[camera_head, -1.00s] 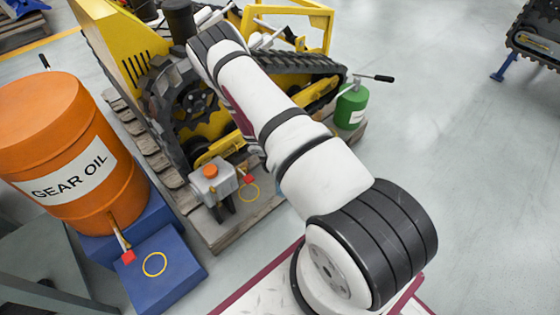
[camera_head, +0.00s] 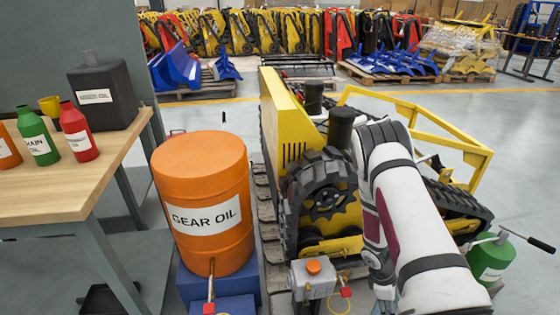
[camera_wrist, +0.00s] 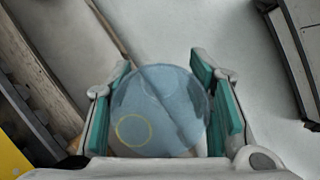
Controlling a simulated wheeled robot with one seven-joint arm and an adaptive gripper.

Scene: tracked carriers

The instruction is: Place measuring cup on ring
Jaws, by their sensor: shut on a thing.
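The measuring cup (camera_wrist: 175,105) is a clear, bluish round vessel in the wrist view. My gripper (camera_wrist: 162,72) is shut on it, with a green-padded finger on each side. A yellow ring (camera_wrist: 133,130) shows through the lower left of the cup. I cannot tell how far below the cup it lies. In the head view the cup and the fingers are not clearly seen. My arm reaches down beside the yellow tracked machine.
An orange gear oil drum (camera_head: 200,175) stands on a blue stand (camera_head: 190,285), left of the yellow tracked machine (camera_head: 285,140). A grey box with an orange cap (camera_head: 312,282) sits in front. A green can (camera_head: 490,262) is at right, a wooden bench (camera_head: 60,195) at left.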

